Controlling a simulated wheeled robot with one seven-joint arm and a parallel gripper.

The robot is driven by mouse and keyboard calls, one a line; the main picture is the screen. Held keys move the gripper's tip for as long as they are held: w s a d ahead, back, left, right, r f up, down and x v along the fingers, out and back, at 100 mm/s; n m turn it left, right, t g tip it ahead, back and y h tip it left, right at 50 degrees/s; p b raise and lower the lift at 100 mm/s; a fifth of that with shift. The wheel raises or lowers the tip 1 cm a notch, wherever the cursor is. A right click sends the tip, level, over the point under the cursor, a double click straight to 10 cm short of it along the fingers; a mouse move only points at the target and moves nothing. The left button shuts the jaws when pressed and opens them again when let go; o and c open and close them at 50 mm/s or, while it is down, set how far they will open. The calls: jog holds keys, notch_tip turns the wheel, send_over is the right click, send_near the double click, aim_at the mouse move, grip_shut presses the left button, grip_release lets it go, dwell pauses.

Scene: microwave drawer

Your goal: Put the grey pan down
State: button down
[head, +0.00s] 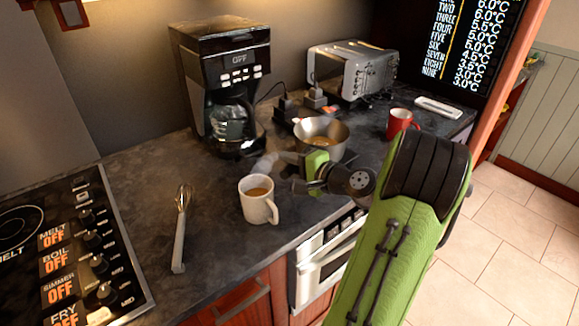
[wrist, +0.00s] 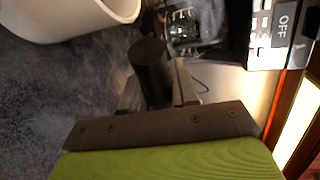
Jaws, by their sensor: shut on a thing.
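The grey pan (head: 333,133) is a round metal pan with brownish contents, at the middle of the counter in the head view. It looks about level. My gripper (head: 268,163) is in front of its left side, and my green wrist hides its lower part. I cannot tell whether its base touches the counter. In the wrist view my gripper (wrist: 158,95) is shut on a dark round handle (wrist: 150,65), which I take as the pan's.
A white mug (head: 257,206) stands close in front of my gripper. A coffee maker (head: 215,75) is behind left, a toaster (head: 350,70) behind, a red mug (head: 401,122) right. A whisk (head: 181,225) and cooktop (head: 70,250) are left. Clear counter (head: 145,165) lies between cooktop and coffee maker.

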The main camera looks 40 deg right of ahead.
jog(key=shift+r, duration=0.1)
jog(key=c, duration=0.9)
grip_release()
jog(key=shift+o, duration=0.2)
jog(key=shift+s, duration=0.1)
jog(key=p+v, duration=0.2)
jog(key=v, duration=0.9)
jog(key=shift+s, duration=0.4)
